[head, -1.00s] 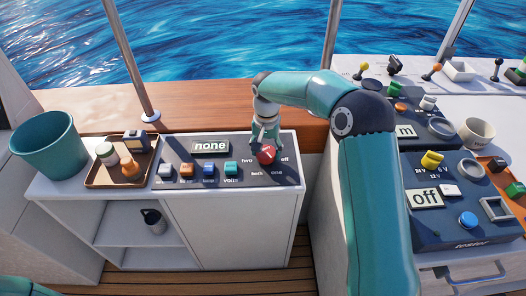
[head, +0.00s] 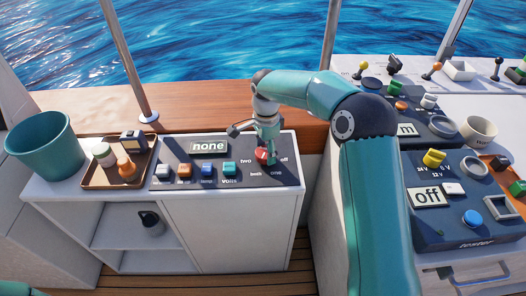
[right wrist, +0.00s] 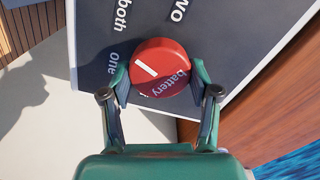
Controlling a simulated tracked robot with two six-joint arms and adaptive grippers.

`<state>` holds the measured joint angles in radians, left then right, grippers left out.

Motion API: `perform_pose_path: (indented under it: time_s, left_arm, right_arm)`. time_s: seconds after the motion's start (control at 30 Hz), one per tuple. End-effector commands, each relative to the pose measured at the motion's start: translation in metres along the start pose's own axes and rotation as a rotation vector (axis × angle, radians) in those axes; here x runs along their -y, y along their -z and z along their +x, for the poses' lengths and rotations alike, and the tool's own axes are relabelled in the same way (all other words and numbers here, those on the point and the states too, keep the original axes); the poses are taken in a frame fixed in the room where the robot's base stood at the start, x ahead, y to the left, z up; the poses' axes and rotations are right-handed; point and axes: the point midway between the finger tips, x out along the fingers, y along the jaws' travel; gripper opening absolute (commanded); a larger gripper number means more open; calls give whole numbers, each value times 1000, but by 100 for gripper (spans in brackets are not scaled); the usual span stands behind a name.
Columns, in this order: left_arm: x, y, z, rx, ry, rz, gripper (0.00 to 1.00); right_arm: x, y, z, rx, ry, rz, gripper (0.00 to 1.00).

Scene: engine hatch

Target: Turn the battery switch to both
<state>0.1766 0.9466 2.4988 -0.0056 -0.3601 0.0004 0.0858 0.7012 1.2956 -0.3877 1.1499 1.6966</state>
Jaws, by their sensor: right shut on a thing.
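The battery switch is a red round knob (head: 262,155) on the dark panel (head: 180,156) of the left cabinet; it also shows in the right wrist view (right wrist: 160,58). Its white mark points to the upper left there, toward the side with the labels "one" and "both". "Two" is farther up; "off" shows only in the head view. My right gripper (head: 264,150) is shut on the knob, one finger on each side in the right wrist view (right wrist: 159,82). The panel's display (head: 209,147) reads "none". My left gripper is out of view.
Several coloured push buttons (head: 207,169) line the panel's front. A brown tray (head: 94,183) with small items and a teal bucket (head: 45,148) stand left of it. The tester (head: 446,228) is on the right counter, and a wooden ledge (head: 190,117) runs behind the panel.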

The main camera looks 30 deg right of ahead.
Motion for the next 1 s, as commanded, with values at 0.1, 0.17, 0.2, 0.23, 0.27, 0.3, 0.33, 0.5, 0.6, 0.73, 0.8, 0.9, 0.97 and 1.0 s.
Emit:
perform_pose_path:
  time_s: [0.1,0.17,0.2,0.23,0.27,0.3,0.33,0.5,0.6,0.73,0.8,0.9,0.97,1.0]
  left_arm:
    - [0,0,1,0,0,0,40]
    - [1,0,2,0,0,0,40]
    - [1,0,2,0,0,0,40]
    - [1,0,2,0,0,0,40]
    - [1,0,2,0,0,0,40]
    - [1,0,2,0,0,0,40]
    - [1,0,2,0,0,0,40]
    - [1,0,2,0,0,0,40]
    - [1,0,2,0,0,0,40]
    - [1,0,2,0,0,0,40]
    - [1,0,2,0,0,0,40]
    - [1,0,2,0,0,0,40]
    - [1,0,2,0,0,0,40]
    - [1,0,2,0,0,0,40]
  right_arm:
    - [4,-6,-2,10,16,58,26]
    - [4,-6,-2,10,16,82,26]
    - [4,-6,-2,11,16,96,26]
    - [4,-6,-2,11,17,104,26]
    - [4,-6,-2,11,17,111,26]
    - [5,-6,-2,11,17,119,26]
    - [5,-6,-2,11,17,125,26]
    - [5,-6,-3,11,17,139,26]
    - [5,-6,-3,11,17,139,26]
    - [5,-6,-3,11,18,139,26]
    - [5,-6,-3,11,18,138,26]
    - [5,-6,-3,9,17,138,78]
    - [4,-5,-3,8,15,138,86]
    - [4,-4,-2,8,14,138,86]
